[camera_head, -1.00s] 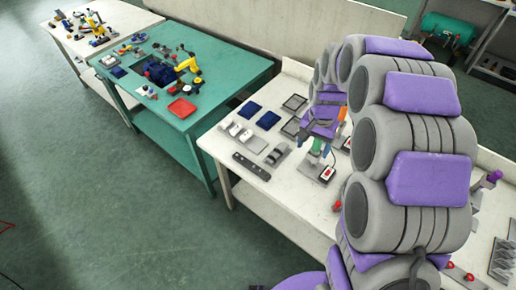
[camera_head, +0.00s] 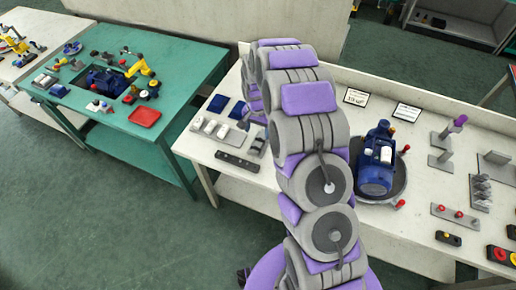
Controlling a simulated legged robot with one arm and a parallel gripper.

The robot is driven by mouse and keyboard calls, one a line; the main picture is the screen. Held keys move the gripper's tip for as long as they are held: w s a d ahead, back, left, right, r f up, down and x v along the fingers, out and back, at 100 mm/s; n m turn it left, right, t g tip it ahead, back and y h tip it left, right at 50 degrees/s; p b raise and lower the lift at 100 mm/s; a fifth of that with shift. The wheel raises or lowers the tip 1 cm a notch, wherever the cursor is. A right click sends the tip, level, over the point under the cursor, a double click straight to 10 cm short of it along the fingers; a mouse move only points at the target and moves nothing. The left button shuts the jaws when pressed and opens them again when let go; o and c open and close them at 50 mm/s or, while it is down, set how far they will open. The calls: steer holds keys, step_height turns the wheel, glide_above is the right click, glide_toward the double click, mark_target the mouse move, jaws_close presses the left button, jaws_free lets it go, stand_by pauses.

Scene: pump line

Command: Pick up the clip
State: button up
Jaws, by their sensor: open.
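My gripper (camera_head: 244,122) is a small, partly hidden shape at the far end of my arm, over the left part of the white bench (camera_head: 300,205). Its fingers are hard to make out, and no held object shows. Near it on the bench are small grey holders (camera_head: 257,143), one with a dark curved piece that may be the clip; I cannot tell for certain. My arm covers the bench right behind and beside the gripper.
Dark blue pads (camera_head: 218,104), white-topped blocks (camera_head: 210,127) and a dark bar (camera_head: 237,162) lie left of my arm. A blue pump (camera_head: 376,165) stands right of it. A green table (camera_head: 190,75) with a red tray (camera_head: 145,117) is at left. Open floor lies in front.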

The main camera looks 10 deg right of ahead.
glide_above(256, 147)
steer(key=a, duration=0.2)
step_height(256, 147, down, 5)
steer(key=shift+b, duration=0.3)
steer(key=d, duration=0.1)
steer(key=d+f, duration=0.1)
steer(key=d, duration=0.1)
steer(key=d+f, duration=0.1)
steer(key=shift+d+f, duration=0.2)
steer(key=shift+d, duration=0.1)
steer(key=a+f, duration=0.1)
steer(key=a+f+b, duration=0.1)
steer(key=shift+f, duration=0.35)
steer(key=a, duration=0.2)
steer(key=shift+a+f, duration=0.3)
steer(key=shift+f, duration=0.05)
steer(key=shift+a, duration=0.15)
steer(key=d, duration=0.3)
steer(key=shift+d, duration=0.35)
steer(key=c, duration=0.5)
steer(key=shift+c, duration=0.6)
steer(key=shift+a, duration=0.85)
steer(key=c, duration=0.3)
steer(key=shift+a, duration=0.2)
steer(key=shift+c, duration=0.7)
steer(key=shift+d+r, duration=0.1)
steer(key=shift+d, duration=0.3)
steer(key=shift+c, duration=0.3)
